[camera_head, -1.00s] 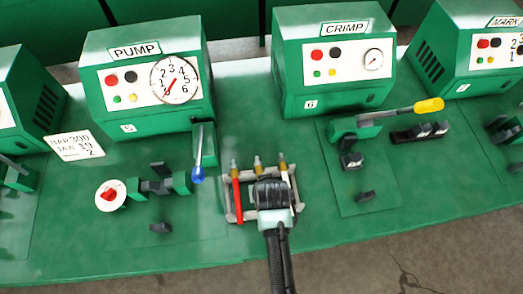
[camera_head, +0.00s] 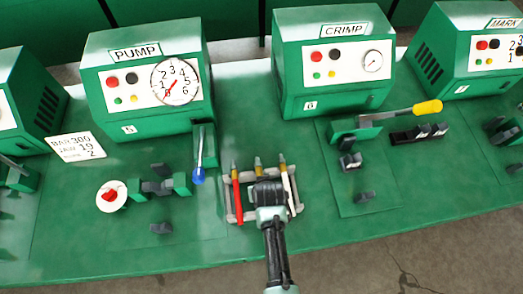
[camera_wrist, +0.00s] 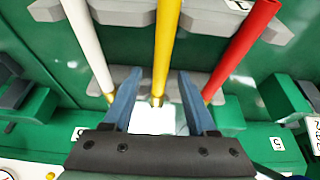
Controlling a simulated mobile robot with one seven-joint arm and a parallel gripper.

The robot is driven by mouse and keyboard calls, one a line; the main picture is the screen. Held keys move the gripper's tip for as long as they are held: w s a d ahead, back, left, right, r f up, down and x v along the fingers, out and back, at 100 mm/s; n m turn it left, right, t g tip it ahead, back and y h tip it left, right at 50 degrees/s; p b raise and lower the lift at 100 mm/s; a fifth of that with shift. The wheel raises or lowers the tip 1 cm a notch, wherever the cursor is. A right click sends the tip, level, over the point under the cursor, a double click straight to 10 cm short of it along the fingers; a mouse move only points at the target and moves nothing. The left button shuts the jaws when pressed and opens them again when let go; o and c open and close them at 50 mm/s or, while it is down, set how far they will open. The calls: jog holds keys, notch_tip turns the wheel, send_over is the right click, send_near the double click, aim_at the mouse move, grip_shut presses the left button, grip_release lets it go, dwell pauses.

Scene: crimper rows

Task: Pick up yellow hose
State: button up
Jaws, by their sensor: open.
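The yellow hose (camera_wrist: 167,45) stands out in the middle of the wrist view, between a white hose (camera_wrist: 88,45) and a red hose (camera_wrist: 240,48). My gripper (camera_wrist: 157,92) is open, with one blue-grey finger on each side of the yellow hose's lower end. I cannot tell whether a finger touches it. In the head view, my gripper (camera_head: 268,188) covers most of the yellow hose; its brass-coloured tip (camera_head: 259,168) shows above. The red hose (camera_head: 237,195) lies to the left and the white hose (camera_head: 289,185) to the right, all on a grey rack (camera_head: 228,203).
The pump machine (camera_head: 145,80) stands behind left, with a blue-knobbed lever (camera_head: 199,172) close to the rack. The crimp machine (camera_head: 333,60) stands behind right, with a yellow-handled lever (camera_head: 427,107). The green bench (camera_head: 90,255) is clear toward its front edge.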

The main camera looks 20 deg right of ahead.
jog(key=shift+f, duration=0.2)
jog(key=shift+c, duration=0.3)
grip_shut()
